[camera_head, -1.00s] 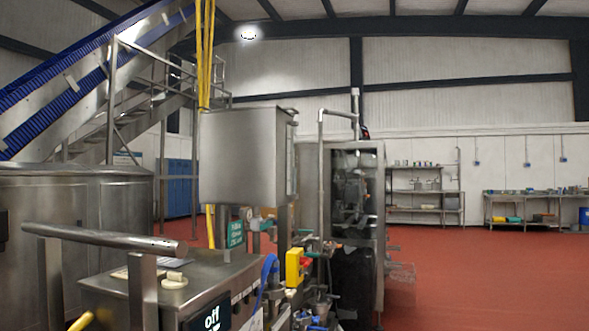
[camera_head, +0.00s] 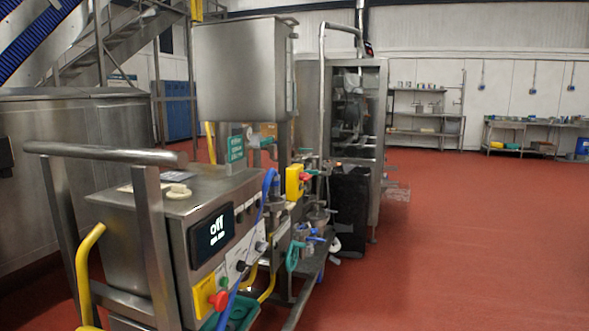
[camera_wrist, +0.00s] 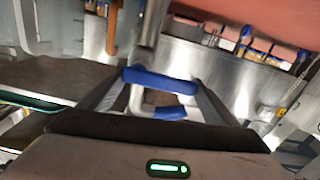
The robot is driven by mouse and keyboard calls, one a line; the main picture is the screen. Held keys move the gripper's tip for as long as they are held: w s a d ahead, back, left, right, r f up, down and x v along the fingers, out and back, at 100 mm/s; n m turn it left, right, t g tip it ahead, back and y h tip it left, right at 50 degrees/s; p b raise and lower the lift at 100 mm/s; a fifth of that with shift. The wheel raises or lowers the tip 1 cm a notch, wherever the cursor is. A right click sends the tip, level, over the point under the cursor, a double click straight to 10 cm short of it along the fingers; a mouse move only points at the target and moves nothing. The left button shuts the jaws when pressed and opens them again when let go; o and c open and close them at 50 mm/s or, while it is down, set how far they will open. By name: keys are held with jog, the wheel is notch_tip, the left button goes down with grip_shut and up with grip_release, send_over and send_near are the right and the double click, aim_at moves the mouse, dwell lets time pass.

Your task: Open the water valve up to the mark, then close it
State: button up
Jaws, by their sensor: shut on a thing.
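My gripper (camera_wrist: 161,84) shows in the wrist view, with its two fingers on either side of a blue-covered handle (camera_wrist: 157,113) on a bent metal rod. The jaws are closed on this handle, which looks like the water valve's lever. The fingers partly hide it. A metal pipe rises behind the handle. I cannot make out the mark in either view. In the head view I cannot clearly pick out my gripper. Several small blue and teal handles (camera_head: 292,257) sit among the fittings at the machine's lower middle.
A yellow box with a red knob (camera_head: 295,182) stands behind. Open red floor (camera_head: 470,230) lies to the right.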

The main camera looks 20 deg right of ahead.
jog(key=shift+s+a, duration=0.15)
jog(key=o, duration=0.9)
jog(key=shift+o, duration=0.2)
jog(key=v, duration=0.5)
jog(key=shift+d, duration=0.3)
